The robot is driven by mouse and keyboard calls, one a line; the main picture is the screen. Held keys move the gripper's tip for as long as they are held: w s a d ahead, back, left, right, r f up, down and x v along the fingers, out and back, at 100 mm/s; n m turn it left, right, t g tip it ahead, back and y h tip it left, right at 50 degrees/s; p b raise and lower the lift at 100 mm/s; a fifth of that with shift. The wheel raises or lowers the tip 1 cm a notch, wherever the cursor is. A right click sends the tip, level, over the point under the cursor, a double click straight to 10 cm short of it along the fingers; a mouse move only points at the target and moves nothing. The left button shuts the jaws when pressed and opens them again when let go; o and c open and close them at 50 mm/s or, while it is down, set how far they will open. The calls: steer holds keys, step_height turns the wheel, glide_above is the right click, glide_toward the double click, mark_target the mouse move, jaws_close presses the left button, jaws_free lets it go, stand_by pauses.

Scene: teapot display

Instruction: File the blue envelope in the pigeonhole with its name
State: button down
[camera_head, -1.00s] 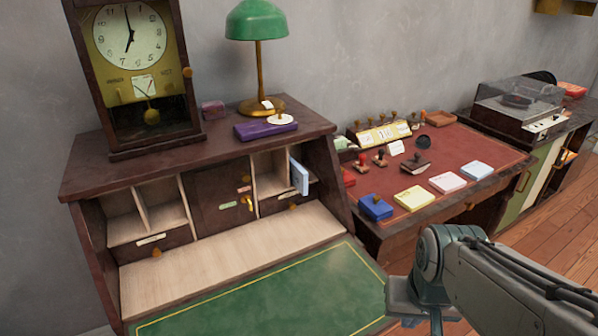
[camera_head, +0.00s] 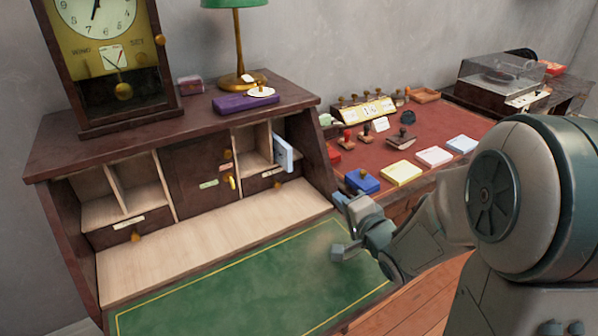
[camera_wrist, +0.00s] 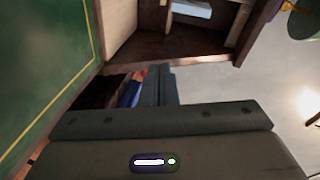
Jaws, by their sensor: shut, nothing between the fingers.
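A pale blue envelope (camera_head: 283,152) stands upright in the right-hand pigeonhole (camera_head: 249,152) of the desk, with its front end sticking out. A pale blue piece, likely the same envelope, shows at the top of the wrist view (camera_wrist: 192,9). White name labels (camera_head: 270,173) sit below the pigeonholes, too small to read.
The green writing surface (camera_head: 220,290) is clear. A clock (camera_head: 105,60), a lamp (camera_head: 237,50) and a purple box (camera_head: 245,102) stand on the desk's top. A red-topped table (camera_head: 440,125) with stamps and coloured pads adjoins on the right.

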mark_target(292, 165)
steer(key=a+y, duration=0.1)
steer(key=a+m+y, duration=0.1)
steer(key=shift+s+a+r+y, duration=0.2)
steer(key=shift+s+y, duration=0.1)
steer(key=shift+y, duration=0.1)
steer(key=x, duration=0.4)
steer(key=b+x, duration=0.1)
steer(key=x, duration=0.9)
steer(key=shift+r+b, duration=0.3)
steer(key=shift+w, duration=0.1)
